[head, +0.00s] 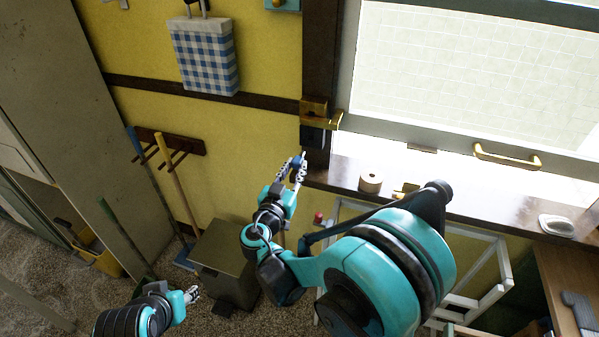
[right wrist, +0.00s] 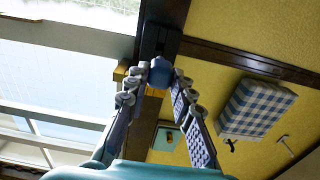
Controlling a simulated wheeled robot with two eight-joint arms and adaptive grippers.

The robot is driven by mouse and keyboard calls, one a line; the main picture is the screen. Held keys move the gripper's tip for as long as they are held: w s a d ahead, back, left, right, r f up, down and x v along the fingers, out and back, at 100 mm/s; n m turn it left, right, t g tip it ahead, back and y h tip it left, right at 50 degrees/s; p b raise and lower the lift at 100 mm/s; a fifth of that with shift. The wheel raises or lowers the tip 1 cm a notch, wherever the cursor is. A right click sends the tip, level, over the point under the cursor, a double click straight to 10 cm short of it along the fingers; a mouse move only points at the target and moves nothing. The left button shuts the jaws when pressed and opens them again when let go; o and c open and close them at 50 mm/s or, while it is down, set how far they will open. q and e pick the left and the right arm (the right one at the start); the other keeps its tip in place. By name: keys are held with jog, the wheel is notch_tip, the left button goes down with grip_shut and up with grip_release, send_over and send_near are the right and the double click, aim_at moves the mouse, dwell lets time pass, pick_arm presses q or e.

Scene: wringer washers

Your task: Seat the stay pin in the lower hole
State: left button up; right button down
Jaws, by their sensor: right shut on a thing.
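My right gripper (head: 298,169) is raised in front of the dark window post, just below a brass fitting (head: 315,110). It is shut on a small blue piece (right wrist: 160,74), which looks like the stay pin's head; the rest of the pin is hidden. In the right wrist view the fingertips of the right gripper (right wrist: 158,80) close around the blue piece, in front of the dark post. The brass fitting shows partly behind the left finger. I cannot make out the lower hole in either view. My left gripper (head: 192,294) is low at the lower left, away from the post; its fingers are too small to read.
A blue checked bag (head: 205,58) hangs on the yellow wall. A dull olive box (head: 225,262) stands on the floor below, beside leaning long-handled tools.

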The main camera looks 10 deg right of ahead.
aim_at(302, 153)
jog(key=shift+f, duration=0.1)
jog(key=shift+b+x, duration=0.5)
jog(key=shift+x, duration=2.6)
jog(key=shift+b+x, duration=0.5)
jog(key=shift+x, duration=1.45)
dwell(1.1)
jog(key=shift+w+d, duration=0.15)
jog(key=shift+w, duration=0.1)
dwell(1.3)
